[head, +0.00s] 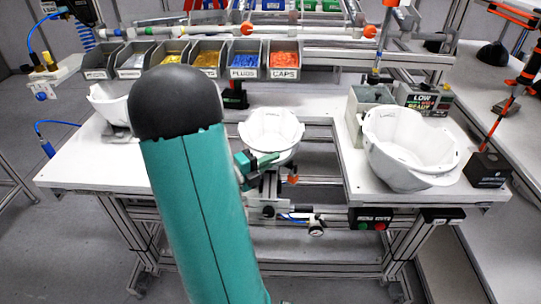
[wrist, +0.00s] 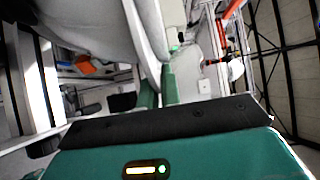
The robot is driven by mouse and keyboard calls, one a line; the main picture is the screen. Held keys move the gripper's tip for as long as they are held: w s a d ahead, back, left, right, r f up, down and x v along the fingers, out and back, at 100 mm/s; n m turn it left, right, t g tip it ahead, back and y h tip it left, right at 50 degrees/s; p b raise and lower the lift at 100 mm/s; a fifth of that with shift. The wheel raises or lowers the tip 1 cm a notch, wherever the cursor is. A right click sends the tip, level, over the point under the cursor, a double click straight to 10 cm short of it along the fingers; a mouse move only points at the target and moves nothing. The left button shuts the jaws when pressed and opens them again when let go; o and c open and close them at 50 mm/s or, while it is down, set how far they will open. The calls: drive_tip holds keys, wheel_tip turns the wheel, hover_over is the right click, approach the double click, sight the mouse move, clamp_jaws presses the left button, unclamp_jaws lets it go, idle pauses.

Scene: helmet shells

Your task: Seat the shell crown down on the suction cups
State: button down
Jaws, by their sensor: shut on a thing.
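A white helmet shell (head: 270,130) is in the middle of the head view, open side up and crown down, over the gap between the two table tops. My gripper (head: 262,162) is at its near left side, shut on its rim. In the wrist view the shell (wrist: 90,25) fills the upper left, and its edge lies between the teal fingers (wrist: 158,88). A metal fixture (head: 268,190) with an orange part stands below the shell. The suction cups are not clearly visible, and I cannot tell whether the shell touches them.
A larger white shell (head: 410,148) lies open side up on the right table. Another white shell (head: 108,102) is on the left, partly behind my arm. Labelled bins (head: 240,62) line the back. A dark post base (head: 487,168) stands at the right table's edge.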

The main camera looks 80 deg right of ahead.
drive_tip(key=shift+f, duration=0.1)
drive_tip(key=c, duration=1.5)
unclamp_jaws()
drive_tip(key=v, duration=1.3)
drive_tip(key=shift+w+a, duration=0.25)
drive_tip(key=shift+a, duration=0.05)
